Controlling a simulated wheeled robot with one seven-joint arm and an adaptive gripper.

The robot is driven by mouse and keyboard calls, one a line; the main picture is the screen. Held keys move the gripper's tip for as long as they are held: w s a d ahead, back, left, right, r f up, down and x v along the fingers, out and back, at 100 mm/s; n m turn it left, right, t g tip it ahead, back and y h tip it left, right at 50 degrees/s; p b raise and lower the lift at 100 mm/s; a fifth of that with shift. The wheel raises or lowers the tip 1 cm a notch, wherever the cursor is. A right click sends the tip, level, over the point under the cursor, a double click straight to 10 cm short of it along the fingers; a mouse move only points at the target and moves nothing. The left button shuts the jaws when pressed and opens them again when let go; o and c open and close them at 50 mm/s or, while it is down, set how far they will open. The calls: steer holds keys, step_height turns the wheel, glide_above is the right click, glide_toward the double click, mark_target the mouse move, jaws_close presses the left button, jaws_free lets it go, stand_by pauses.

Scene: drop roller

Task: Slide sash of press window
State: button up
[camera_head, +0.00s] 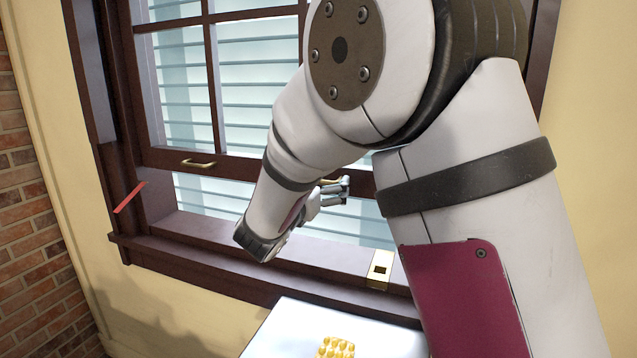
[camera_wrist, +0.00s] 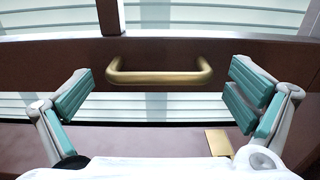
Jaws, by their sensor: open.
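The window sash (camera_head: 228,168) is dark brown with a bottom rail, and it stands raised, leaving a gap above the sill. One brass handle (camera_head: 198,163) is on the left of the rail in the head view. My gripper (camera_head: 335,190) is at the right part of the rail, partly hidden by my arm. In the wrist view, a second brass handle (camera_wrist: 160,77) on the sash rail (camera_wrist: 150,50) lies between the spread teal-padded fingers of my gripper (camera_wrist: 162,90). The fingers are open, on either side of the handle, with no visible contact.
A brass catch (camera_head: 380,270) sits on the window sill (camera_head: 240,262); a brass plate also shows in the wrist view (camera_wrist: 219,142). A red strip (camera_head: 130,197) is at the left jamb. A white surface (camera_head: 285,335) with a yellow item (camera_head: 337,347) stands below the window.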

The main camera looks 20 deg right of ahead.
steer(key=v, duration=1.1)
steer(key=shift+s+d, duration=0.1)
steer(key=shift+s, duration=0.1)
steer(key=s+d+f+m+g, duration=0.2)
steer(key=s+d+m+g, duration=0.8)
steer(key=s+d+m, duration=0.55)
steer(key=s+a+f+m+g+y, duration=0.1)
steer(key=s+f+m+g+y, duration=0.15)
steer(key=s+m+y, duration=0.65)
steer(key=s+a+m+t+y, duration=0.1)
steer(key=s+a+m+t, duration=0.1)
steer(key=s+a+m, duration=0.2)
steer(key=s+a, duration=0.3)
steer(key=shift+a+y, duration=0.3)
